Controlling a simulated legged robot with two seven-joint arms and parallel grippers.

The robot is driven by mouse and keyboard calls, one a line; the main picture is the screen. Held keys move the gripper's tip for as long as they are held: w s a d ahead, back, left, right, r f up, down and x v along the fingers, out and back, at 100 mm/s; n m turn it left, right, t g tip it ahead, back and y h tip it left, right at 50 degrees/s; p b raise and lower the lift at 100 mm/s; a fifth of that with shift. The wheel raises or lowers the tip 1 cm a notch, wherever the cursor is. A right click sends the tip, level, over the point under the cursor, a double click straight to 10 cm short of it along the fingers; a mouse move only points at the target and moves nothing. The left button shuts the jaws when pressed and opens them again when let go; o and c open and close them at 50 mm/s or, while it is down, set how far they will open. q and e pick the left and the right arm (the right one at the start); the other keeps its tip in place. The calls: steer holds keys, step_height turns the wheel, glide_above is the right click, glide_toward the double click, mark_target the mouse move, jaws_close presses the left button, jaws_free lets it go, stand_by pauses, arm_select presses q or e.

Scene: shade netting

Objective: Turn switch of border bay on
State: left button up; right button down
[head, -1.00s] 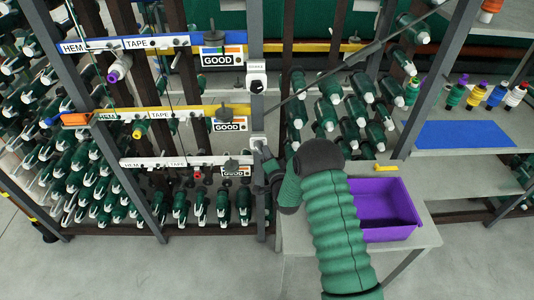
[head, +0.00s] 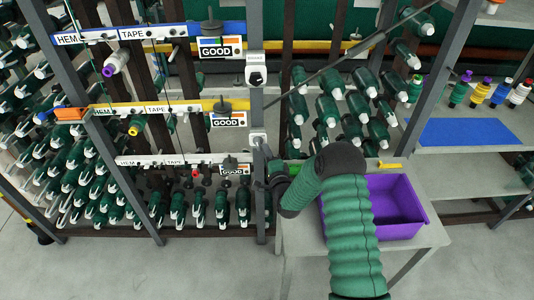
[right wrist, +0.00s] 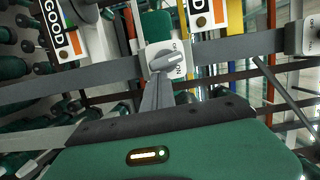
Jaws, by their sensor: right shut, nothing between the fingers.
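A white switch box (right wrist: 165,60) with a grey knob shows in the right wrist view, on a grey post. In the head view my right gripper (head: 266,154) is just below this switch. My left gripper is not in view.
Another white switch (head: 256,76) is higher on the same post; its label is too small to read. Rails with GOOD signs (head: 220,47) lie left. Green spools (head: 327,110) fill the rack behind. A purple bin (head: 405,232) stands on a grey table beneath my right arm.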

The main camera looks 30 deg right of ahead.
steer(key=m+b, duration=0.1)
steer(key=m, duration=0.1)
steer(key=f+m+h+b, duration=0.1)
steer(key=m+b, duration=0.1)
steer(key=a+m+t+b, duration=0.1)
steer(key=m+b, duration=0.1)
steer(key=m, duration=0.1)
steer(key=shift+w+f, duration=0.3)
steer(key=shift+w, duration=0.05)
steer(key=shift+w+a+f, duration=0.1)
steer(key=shift+a, duration=0.1)
stand_by(0.4)
